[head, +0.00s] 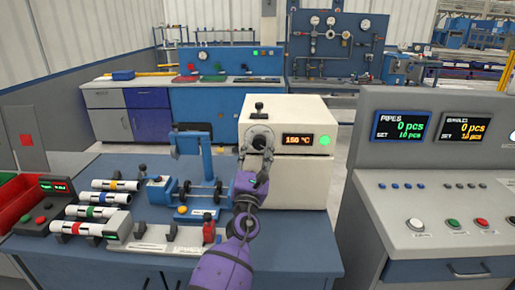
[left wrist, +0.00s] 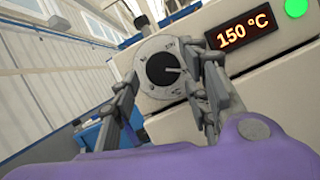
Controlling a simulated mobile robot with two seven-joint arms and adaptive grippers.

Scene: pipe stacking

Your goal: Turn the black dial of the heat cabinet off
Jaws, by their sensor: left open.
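The heat cabinet (head: 303,180) is a cream box on the blue table, with an orange display (head: 297,139) reading 150 °C and a lit green lamp (head: 324,140). Its black dial (left wrist: 160,69) sits in a round grey plate (left wrist: 150,92) in the left wrist view; the pale pointer mark points to the right. The plate's lettering is too small to read surely. My left gripper (left wrist: 168,75) is open, its fingers on either side of the dial, and I cannot tell whether they touch it. In the head view the left gripper (head: 256,155) partly covers the dial area.
A black handle (head: 259,106) stands on the cabinet top. Left of the cabinet are a blue stand (head: 207,155), a small roller fixture (head: 200,192) and several banded pipes (head: 105,198). A grey console (head: 430,200) with count screens stands at right.

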